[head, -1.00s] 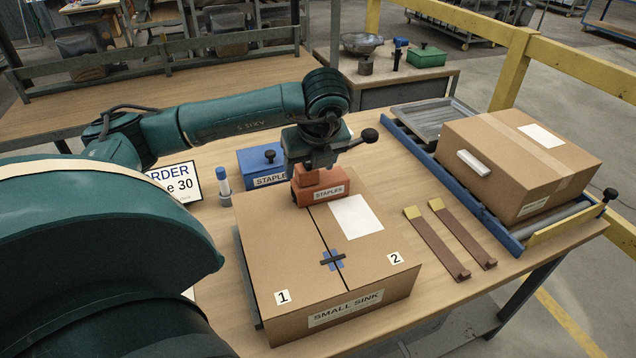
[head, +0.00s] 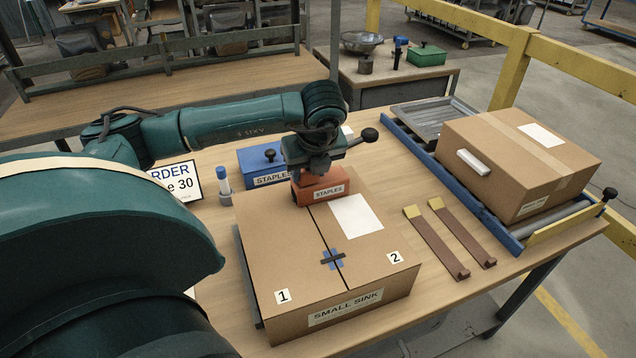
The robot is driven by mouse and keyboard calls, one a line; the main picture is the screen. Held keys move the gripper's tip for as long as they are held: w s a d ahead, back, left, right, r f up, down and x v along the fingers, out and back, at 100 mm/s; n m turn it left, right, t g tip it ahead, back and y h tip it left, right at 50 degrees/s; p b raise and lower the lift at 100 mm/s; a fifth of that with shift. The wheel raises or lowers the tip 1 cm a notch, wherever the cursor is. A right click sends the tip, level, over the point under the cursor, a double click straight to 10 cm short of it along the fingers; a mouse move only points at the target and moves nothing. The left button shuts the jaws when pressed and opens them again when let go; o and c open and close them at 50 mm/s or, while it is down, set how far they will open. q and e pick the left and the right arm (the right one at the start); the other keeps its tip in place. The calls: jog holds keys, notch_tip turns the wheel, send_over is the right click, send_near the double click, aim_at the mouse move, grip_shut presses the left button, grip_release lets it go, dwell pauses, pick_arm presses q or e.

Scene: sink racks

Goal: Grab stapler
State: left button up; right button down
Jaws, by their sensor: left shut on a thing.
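A red-orange block labelled STAPLES (head: 322,193) is at the far edge of the large cardboard box, its underside close to or on the lid; contact cannot be told. My left gripper (head: 317,176) points down over it and is shut on its top part, which it largely hides. No other stapler shape is clear, so I take this block as the stapler. A dark knob (head: 369,135) sticks out to the right beside the gripper. My right gripper is not in view.
The cardboard box (head: 285,240) labelled SMALL SINK fills the table's middle. Two brown strips (head: 440,245) lie at right, beside a roller rack with another carton (head: 500,150).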

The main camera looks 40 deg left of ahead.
pick_arm(q)
grip_shut()
jog(key=shift+r, duration=0.2)
